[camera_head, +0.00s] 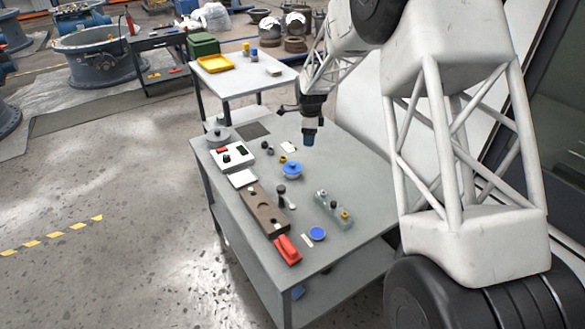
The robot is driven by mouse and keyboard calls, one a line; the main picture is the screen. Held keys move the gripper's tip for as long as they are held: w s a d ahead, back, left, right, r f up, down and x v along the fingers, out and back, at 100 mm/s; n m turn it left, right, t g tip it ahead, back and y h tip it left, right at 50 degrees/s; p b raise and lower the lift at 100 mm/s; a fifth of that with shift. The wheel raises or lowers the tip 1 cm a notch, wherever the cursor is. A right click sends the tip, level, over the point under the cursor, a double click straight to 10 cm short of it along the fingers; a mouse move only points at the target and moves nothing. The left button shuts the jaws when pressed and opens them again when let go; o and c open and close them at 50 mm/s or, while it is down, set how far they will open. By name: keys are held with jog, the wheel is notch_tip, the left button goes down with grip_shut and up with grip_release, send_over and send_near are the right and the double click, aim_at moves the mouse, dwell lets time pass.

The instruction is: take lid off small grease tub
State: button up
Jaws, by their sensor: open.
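My gripper (309,138) hangs pointing down above the far right part of the grey work table (345,270). Its fingers are dark and small in this view, with nothing visibly held between them. A round item with a blue top (292,168) sits on the table below and slightly left of the gripper, apart from it. A second round item with a flat blue top (317,233) lies near the front right. I cannot tell for certain which of these is the small grease tub, or make out a lid seam.
A brown block with holes (263,208), a red object (288,249), a grey fitting holder (333,209) and a white box (232,157) crowd the table. A second table with a yellow tray (216,64) stands behind. The table's front right corner is clear.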

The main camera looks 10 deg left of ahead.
jog(key=m, duration=0.2)
send_over(292, 163)
jog(key=f, duration=0.8)
jog(key=shift+d+f, duration=0.15)
jog(key=shift+d, duration=0.05)
jog(key=shift+f, duration=1.3)
jog(key=shift+f, duration=2.6)
jog(key=shift+s, duration=0.1)
jog(key=c, duration=1)
jog(key=shift+a+r, duration=0.1)
